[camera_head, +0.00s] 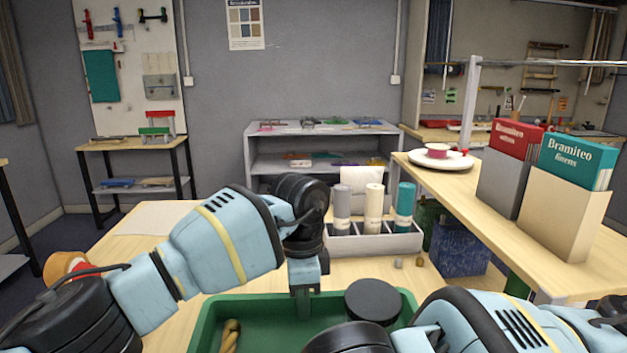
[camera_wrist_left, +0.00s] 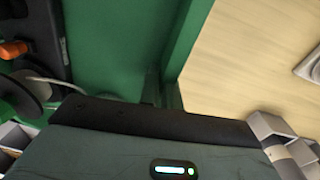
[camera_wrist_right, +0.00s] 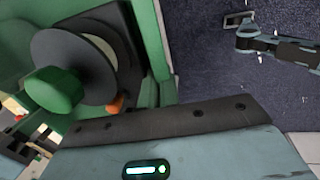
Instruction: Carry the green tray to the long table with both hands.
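The green tray (camera_head: 208,322) is at the bottom centre of the head view, at the near wooden table; its near side is hidden by my right arm. Inside are a black disc-topped spool (camera_head: 373,299) and a tan twisted skein (camera_head: 230,337). My left gripper (camera_head: 304,305) points down at the tray's far wall. In the left wrist view the wall (camera_wrist_left: 190,45) runs down to the fingertips. My right gripper (camera_wrist_right: 152,95) is at another tray wall (camera_wrist_right: 151,45), with dark floor beyond. Its fingers are hidden in the head view. The closure of both grippers is unclear.
A grey holder with rolls (camera_head: 375,243) stands behind the tray. A blue bin (camera_head: 460,252) stands between the tables.

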